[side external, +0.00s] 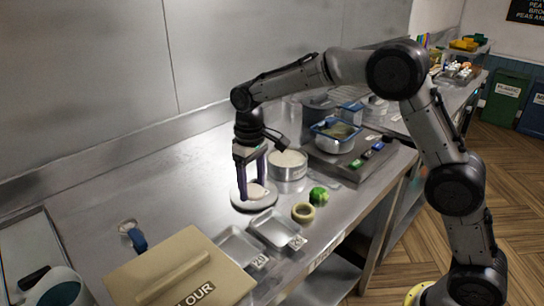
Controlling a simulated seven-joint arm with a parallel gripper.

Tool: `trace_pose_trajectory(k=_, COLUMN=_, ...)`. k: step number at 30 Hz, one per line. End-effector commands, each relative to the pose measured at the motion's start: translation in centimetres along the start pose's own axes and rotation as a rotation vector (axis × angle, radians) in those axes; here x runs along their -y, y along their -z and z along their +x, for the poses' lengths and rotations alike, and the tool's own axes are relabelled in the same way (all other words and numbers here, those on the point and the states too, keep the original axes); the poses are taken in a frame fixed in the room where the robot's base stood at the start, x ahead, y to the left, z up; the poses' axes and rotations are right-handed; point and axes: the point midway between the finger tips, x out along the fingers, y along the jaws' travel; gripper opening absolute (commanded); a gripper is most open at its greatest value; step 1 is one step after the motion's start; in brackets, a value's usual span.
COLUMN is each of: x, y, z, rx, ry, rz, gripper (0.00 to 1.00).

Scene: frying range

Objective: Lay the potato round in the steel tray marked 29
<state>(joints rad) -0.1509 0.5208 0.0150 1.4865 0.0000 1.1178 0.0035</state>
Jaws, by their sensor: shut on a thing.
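My gripper (254,192) points straight down over a round white plate (259,206) in the middle of the counter. Its fingers are shut on a small pale round, which looks like the potato round (257,191), at or just above the plate; I cannot tell whether it touches. Two shallow steel trays lie in front of the plate, to its right and below. The left tray (236,246) has a label (260,262) that reads like 20 or 29. The right tray (273,227) has a label (297,242) too small to read surely.
A steel pot (287,170) stands close behind and right of the plate. A beige flour box (180,275) stands at the front left. The counter left of the plate is mostly clear.

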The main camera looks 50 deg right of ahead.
Motion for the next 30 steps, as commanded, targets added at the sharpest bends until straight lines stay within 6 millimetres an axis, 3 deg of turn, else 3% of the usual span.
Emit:
trace_pose_trajectory(k=1, x=2.3, y=-0.9, z=0.0, rx=0.003, ry=0.000, rz=-0.044, gripper=0.36)
trace_pose_trajectory(k=6, x=7.7, y=-3.3, z=-0.2, rx=0.011, ry=-0.001, rz=-0.162, gripper=0.36)
trace_pose_trajectory(k=12, x=11.2, y=-4.5, z=-0.9, rx=0.002, ry=0.000, rz=-0.242, gripper=0.36)
trace_pose_trajectory(k=20, x=11.8, y=-4.7, z=-0.2, rx=0.003, ry=0.000, rz=-0.256, gripper=0.36)
trace_pose_trajectory(k=30, x=11.7, y=-4.7, z=2.2, rx=0.003, ry=0.000, rz=-0.255, gripper=0.36)
